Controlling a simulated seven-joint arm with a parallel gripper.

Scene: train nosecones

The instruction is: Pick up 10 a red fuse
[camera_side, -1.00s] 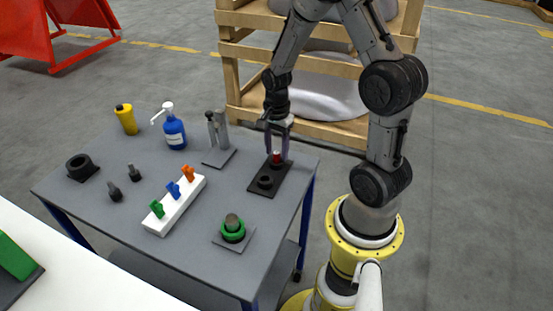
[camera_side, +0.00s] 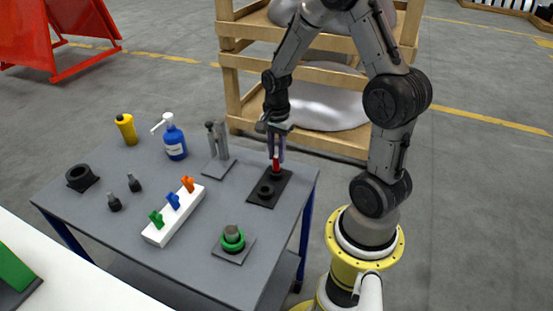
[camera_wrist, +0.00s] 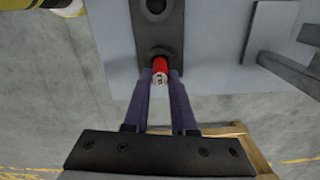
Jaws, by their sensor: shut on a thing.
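The red fuse (camera_side: 276,166) stands upright at the back end of a black two-socket holder (camera_side: 263,201) on the grey table. My gripper (camera_side: 276,155) points down from above and is shut on the upper part of the fuse. In the wrist view the red fuse (camera_wrist: 159,66) with its light end cap lies between the tips of my gripper (camera_wrist: 160,80). The black holder (camera_wrist: 143,30) shows beyond it, with an empty-looking round socket. I cannot tell whether the fuse's lower end is still inside its socket.
A grey metal stand (camera_side: 219,160) is left of the holder. A blue bottle (camera_side: 175,140), a yellow cylinder (camera_side: 126,131), a white block with coloured clips (camera_side: 174,215) and a green-ringed part (camera_side: 232,240) share the table (camera_side: 110,238). A wooden rack (camera_side: 233,95) stands behind.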

